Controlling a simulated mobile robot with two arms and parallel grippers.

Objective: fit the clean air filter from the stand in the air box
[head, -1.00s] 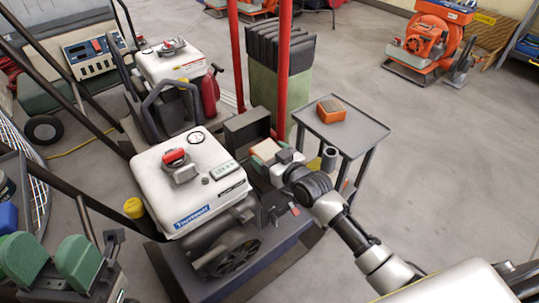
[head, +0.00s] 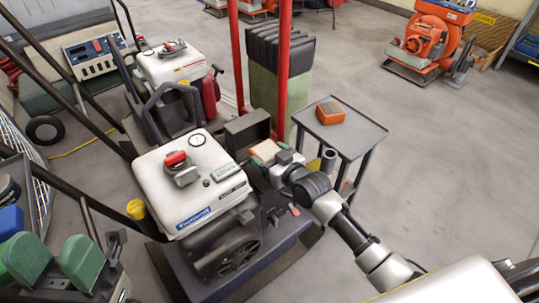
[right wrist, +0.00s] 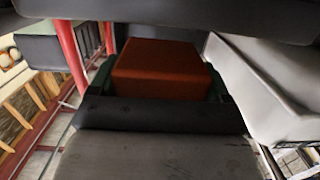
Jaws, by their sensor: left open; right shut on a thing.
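My right gripper (head: 272,156) is shut on an orange block-shaped air filter (head: 265,150) with a pale top. The filter is close beside a dark, open-fronted box (head: 247,130), which looks like the air box, behind the white engine. I cannot tell whether the two touch. In the right wrist view the filter (right wrist: 160,70) shows its orange face between the fingers. A second orange block (head: 331,111) with a grey-brown top lies on the grey stand (head: 365,134). My left gripper (head: 54,258), with green finger pads, is open and empty at the lower left.
The white engine (head: 190,180) with a red cap stands on a dark base just left of my right gripper. A red post (head: 283,70) and a green bin (head: 268,92) rise behind the box. Open floor lies right of the stand.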

